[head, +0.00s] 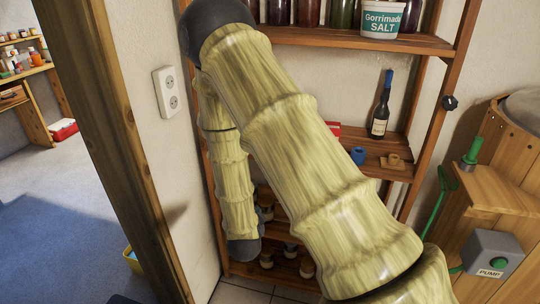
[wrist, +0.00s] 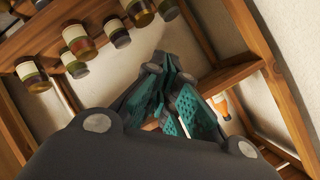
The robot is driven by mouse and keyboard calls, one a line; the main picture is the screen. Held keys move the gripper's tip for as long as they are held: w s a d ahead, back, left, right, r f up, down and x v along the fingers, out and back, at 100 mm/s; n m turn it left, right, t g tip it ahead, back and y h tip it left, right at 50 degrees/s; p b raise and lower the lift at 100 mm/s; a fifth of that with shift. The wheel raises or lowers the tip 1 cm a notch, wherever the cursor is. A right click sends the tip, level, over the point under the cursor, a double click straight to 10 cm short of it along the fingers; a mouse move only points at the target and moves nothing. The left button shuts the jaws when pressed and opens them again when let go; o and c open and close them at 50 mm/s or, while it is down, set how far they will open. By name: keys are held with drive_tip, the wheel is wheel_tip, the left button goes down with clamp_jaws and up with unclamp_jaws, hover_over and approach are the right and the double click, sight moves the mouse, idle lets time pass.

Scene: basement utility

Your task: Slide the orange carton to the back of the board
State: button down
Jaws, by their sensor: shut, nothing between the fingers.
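My gripper (wrist: 182,75) shows in the wrist view, its teal-padded fingers closed together with nothing between them. It is inside the wooden shelving. A small orange-and-white thing (wrist: 222,106) stands beyond the fingers to the right, partly hidden; I cannot tell whether it is the orange carton. I cannot make out the board in either view. In the head view my own arm covers the middle of the shelves and my gripper is out of sight.
Several jars (wrist: 78,40) are close at the upper left in the wrist view. In the head view a dark bottle (head: 380,108), a blue cup (head: 358,155) and a tan object (head: 393,161) stand on the middle shelf (head: 395,143). A wooden post (head: 110,130) stands at left.

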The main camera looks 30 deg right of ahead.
drive_tip(key=w+d+r+m+t+h+b, duration=0.1)
drive_tip(key=w+d+r+m+h+b, duration=0.15)
drive_tip(key=r+m, duration=0.4)
drive_tip(key=w+d+r+m+h+b, duration=0.2)
drive_tip(key=w+d+r+m+h, duration=0.2)
drive_tip(key=r, duration=0.5)
drive_tip(key=p+x, duration=0.1)
drive_tip(key=x, duration=0.3)
drive_tip(key=p+x, duration=0.1)
drive_tip(key=x, duration=0.8)
drive_tip(key=shift+w+f+p, duration=0.25)
drive_tip(key=shift+w+p, duration=0.1)
drive_tip(key=shift+p, duration=0.05)
drive_tip(key=shift+w+d+f+b, duration=0.1)
drive_tip(key=shift+w+d+b, duration=0.25)
drive_tip(key=shift+d+b, duration=0.05)
drive_tip(key=b+x, duration=0.7)
drive_tip(key=x, duration=1.3)
drive_tip(key=shift+w+a, duration=0.15)
drive_tip(key=shift+w, duration=0.05)
drive_tip(key=shift+w+d+r, duration=0.2)
drive_tip(key=shift+w+d, duration=0.2)
